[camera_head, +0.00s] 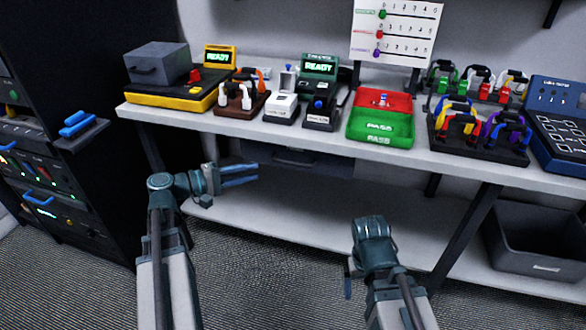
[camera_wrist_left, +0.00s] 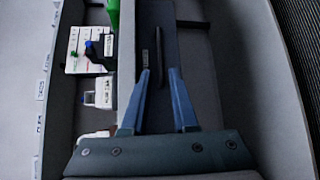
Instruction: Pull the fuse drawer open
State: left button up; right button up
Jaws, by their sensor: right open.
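The fuse drawer (camera_head: 325,165) is a dark grey unit under the white bench top, with a bar handle (camera_head: 290,159) on its front. It looks shut. In the left wrist view the drawer front (camera_wrist_left: 188,45) carries a small label, and the dark handle (camera_wrist_left: 159,45) lies ahead of the fingers, in line with the gap between them. My left gripper (camera_head: 257,174) is open and empty, in front of the drawer; its two blue fingers also show in the left wrist view (camera_wrist_left: 160,72). My right gripper (camera_head: 349,284) hangs low before the bench, open; it is partly hidden by its own wrist.
The bench top (camera_head: 330,142) overhangs the drawer and holds several devices, including a red and green tray (camera_head: 380,142) near its front edge. A lower shelf (camera_head: 300,215) is mostly clear. A grey bin (camera_head: 540,245) stands at the right; a black rack (camera_head: 60,185) is at the left.

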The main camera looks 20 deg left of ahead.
aim_at(293, 163)
pick_arm(q)
jog(key=b+x, duration=0.2)
jog(key=x, duration=1.1)
jog(key=shift+w+d+f, duration=0.1)
jog(key=shift+w+d, duration=0.05)
jog(key=shift+d, duration=0.2)
grip_shut()
dwell(0.9)
